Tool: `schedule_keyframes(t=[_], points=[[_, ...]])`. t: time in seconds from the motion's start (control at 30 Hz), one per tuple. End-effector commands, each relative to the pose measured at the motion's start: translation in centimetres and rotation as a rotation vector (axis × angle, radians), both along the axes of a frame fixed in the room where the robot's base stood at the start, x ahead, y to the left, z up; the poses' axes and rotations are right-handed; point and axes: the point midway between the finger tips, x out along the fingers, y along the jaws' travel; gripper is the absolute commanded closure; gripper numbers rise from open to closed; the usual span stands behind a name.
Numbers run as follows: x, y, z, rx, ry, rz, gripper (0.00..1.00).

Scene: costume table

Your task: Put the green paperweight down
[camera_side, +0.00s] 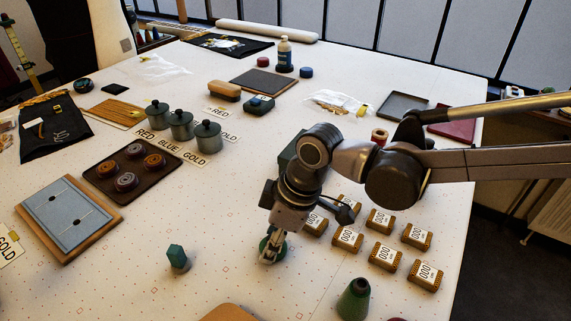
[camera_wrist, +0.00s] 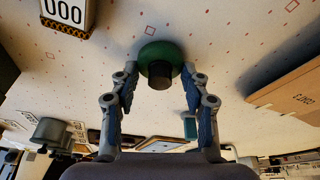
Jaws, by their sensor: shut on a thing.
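The green paperweight (camera_wrist: 157,52) is a round green disc with a dark knob, seen between my fingertips in the wrist view. My gripper (camera_wrist: 160,76) is shut on it by the knob. In the side view my gripper (camera_side: 271,252) points down at the front middle of the table, and part of the green paperweight (camera_side: 264,246) shows around the fingertips. It is low, at or close to the white tabletop; I cannot tell whether it touches. The fingers hide much of it in the side view.
Several number-labelled blocks (camera_side: 347,239) lie to the right. A dark green cone-like piece (camera_side: 354,300) stands at the front. A brown tray (camera_side: 100,190) with round coils and grey canisters (camera_side: 181,124) stand further back.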

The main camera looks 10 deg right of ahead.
Motion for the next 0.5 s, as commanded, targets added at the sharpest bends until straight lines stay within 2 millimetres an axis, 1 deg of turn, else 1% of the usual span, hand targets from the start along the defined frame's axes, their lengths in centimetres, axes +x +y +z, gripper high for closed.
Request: schedule_keyframes(t=[0.27,0.3,0.37,0.4,0.5], points=[[0.03,0.01,-0.21,0.000,0.000,0.000,0.96],[0.04,0.01,-0.29,0.000,0.000,0.000,0.51],[0.04,0.01,-0.27,0.000,0.000,0.000,0.33],[0.03,0.01,-0.27,0.000,0.000,0.000,0.31],[0.03,0.01,-0.26,0.000,0.000,0.000,0.31]])
